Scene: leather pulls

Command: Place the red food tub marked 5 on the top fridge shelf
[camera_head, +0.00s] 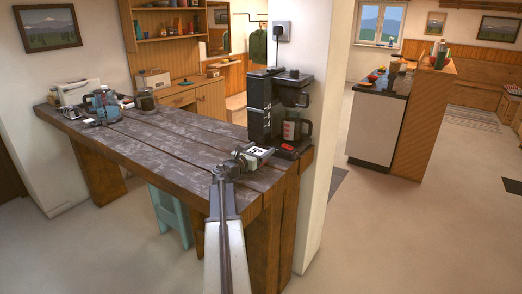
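A small item with a white top marked with a dark 5 (258,151) is at the right end of the wooden table, in front of the coffee machine. It is at the tip of my gripper (243,160). Little of its side shows, and I cannot make out a red body. My arm reaches up from the bottom of the view, over the table's front edge. The fingers are small and overlap the marked item, so I cannot tell whether they are shut on it. No open fridge or fridge shelf is visible.
A black coffee machine (283,108) stands behind the gripper, close to a white pillar (325,130). The dark wooden table (165,140) is largely clear in the middle. A white-fronted cabinet (371,128) stands at a counter on the right. Open floor lies at the right front.

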